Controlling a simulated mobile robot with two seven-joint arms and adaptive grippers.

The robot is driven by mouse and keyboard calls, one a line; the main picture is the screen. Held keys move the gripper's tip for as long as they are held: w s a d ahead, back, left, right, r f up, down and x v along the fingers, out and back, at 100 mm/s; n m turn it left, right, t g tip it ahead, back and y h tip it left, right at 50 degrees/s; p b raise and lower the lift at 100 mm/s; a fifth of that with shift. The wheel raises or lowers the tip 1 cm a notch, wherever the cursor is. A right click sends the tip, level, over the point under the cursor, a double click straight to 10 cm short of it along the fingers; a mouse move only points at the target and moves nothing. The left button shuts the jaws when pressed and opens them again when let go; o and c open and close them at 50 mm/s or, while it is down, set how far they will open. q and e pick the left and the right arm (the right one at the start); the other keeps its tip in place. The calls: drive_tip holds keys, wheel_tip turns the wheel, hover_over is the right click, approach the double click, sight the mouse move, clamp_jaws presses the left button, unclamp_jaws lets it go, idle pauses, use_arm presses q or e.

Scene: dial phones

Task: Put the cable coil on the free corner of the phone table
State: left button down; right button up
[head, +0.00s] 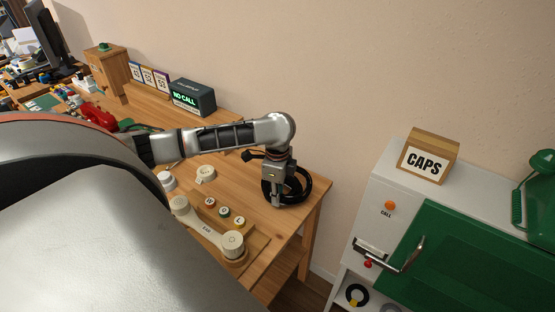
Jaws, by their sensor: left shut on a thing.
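The black cable coil (319,186) is at the right end of the wooden phone table (286,228), near its corner. My left gripper (279,199) points down and is shut on the coil. Part of the coil is hidden behind the gripper. I cannot tell whether the coil touches the tabletop or hangs just above it. My right gripper is not in view.
A cream handset (208,232) and several round buttons lie left of the coil. A "NO CALL" box (192,97) stands at the table's back.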

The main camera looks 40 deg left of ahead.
use_arm(q)
wheel_tip(320, 180, down, 2)
drive_tip(key=shift+f, duration=0.1)
drive_tip(key=c, duration=2)
unclamp_jaws()
drive_tip(key=shift+f, duration=0.1)
drive_tip(key=shift+o, duration=0.2)
wheel_tip(320, 180, up, 12)
drive_tip(key=shift+r, duration=0.1)
drive_tip(key=shift+d, duration=0.1)
